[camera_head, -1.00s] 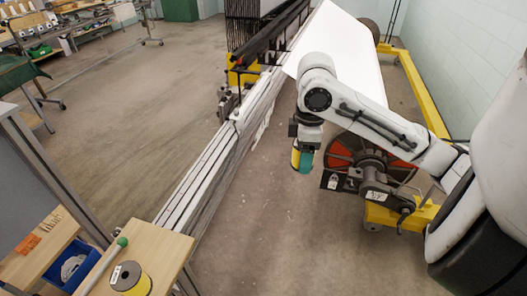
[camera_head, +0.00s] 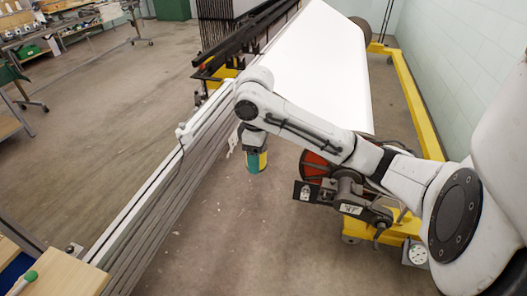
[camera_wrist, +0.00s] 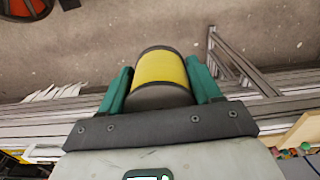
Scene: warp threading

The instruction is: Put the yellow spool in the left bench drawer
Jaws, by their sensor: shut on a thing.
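The yellow spool (camera_wrist: 162,68), with dark ends, sits between the two teal fingers of my gripper (camera_wrist: 162,85) in the wrist view. The fingers are shut on its sides. In the head view my gripper (camera_head: 257,168) hangs pointing down over the floor beside the long metal beam, and a yellow strip of the spool (camera_head: 262,160) shows there. The spool is clear of any surface.
The long metal beam (camera_head: 150,205) runs between my gripper and the open floor on the left. A green-tipped stick (camera_head: 24,281) lies on the bench top. A yellow frame (camera_head: 415,100) with a white roll (camera_head: 315,65) stands behind and right of my arm.

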